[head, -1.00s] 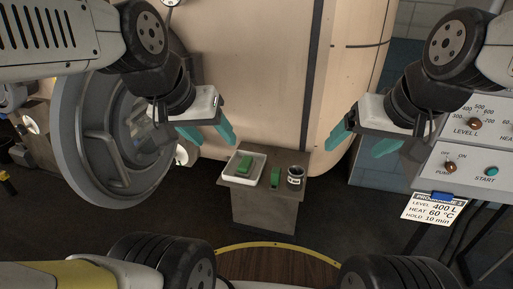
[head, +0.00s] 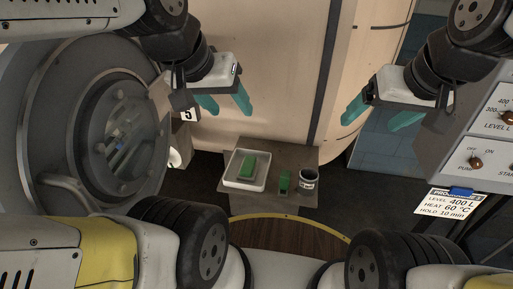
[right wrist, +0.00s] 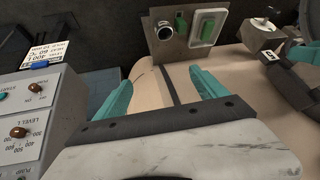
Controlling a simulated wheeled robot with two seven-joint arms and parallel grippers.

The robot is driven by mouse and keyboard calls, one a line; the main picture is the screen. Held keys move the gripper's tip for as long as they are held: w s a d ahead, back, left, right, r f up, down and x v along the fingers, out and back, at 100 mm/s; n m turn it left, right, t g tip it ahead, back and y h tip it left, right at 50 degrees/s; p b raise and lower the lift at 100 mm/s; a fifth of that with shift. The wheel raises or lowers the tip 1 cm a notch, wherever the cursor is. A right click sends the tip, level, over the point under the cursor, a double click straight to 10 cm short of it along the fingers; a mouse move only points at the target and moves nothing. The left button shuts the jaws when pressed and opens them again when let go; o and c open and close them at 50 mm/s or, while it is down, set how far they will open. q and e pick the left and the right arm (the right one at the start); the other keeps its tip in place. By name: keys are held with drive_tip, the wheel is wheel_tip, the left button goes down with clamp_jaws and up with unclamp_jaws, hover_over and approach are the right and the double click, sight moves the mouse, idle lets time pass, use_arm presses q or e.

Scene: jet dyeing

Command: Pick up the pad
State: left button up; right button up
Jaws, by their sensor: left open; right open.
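A green block (head: 248,165) lies in a shallow white tray (head: 243,187) on a small grey-brown stand. A second, smaller green piece (head: 285,182) lies on the stand right of the tray; I cannot tell for certain which one is the pad. My left gripper (head: 229,104) is open and empty, above and behind the tray in the picture. My right gripper (head: 375,117) is open and empty, up and right of the stand. In the right wrist view, the block (right wrist: 208,32) and tray show beyond the open fingers (right wrist: 160,78), well apart from them.
A dark cup with a white label (head: 308,181) stands at the right of the stand (head: 295,155). A large round metal door (head: 110,125) is at the left. A control panel (head: 490,150) with a hanging label card (head: 445,203) is at the right. A big tan vessel rises behind.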

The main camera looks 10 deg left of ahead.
drive_tip(key=w+n, duration=0.2)
drive_tip(key=n+g+h, duration=0.2)
drive_tip(key=n+g, duration=0.4)
drive_tip(key=n, duration=2.6)
hover_over(248, 163)
wheel_tip(248, 163, down, 25)
drive_tip(key=shift+s+d+f, duration=0.1)
drive_tip(key=shift+d+f, duration=0.05)
drive_tip(key=shift+f, duration=0.35)
wheel_tip(248, 163, down, 8)
drive_tip(key=shift+r, duration=0.2)
drive_tip(key=c, duration=1.5)
